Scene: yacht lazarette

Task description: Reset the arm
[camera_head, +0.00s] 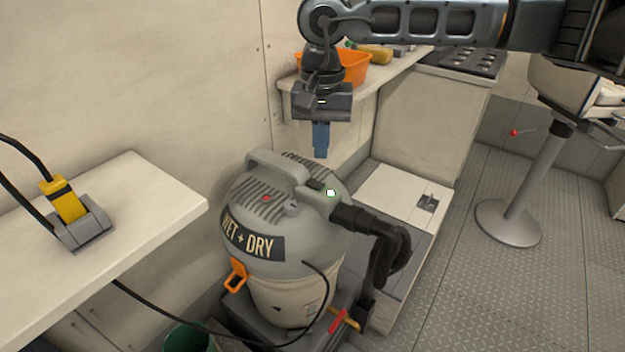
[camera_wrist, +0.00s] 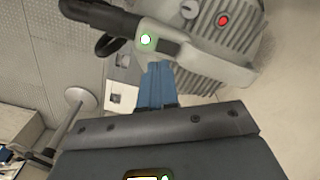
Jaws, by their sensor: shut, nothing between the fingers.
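My gripper (camera_head: 320,153) points down from the arm at the top of the head view, with its blue fingers together and nothing between them. It hangs above and behind the grey wet-and-dry vacuum (camera_head: 262,205), apart from it in the head view. In the wrist view the shut blue fingers (camera_wrist: 157,70) show in front of the vacuum's ribbed grey top (camera_wrist: 205,65).
A shelf (camera_head: 392,70) behind my gripper holds an orange bin (camera_head: 345,68). A bench (camera_head: 165,195) at left carries a yellow plug (camera_head: 68,200) in a grey socket. A pedestal seat post (camera_head: 530,170) stands at right. The floor (camera_head: 470,290) there is clear.

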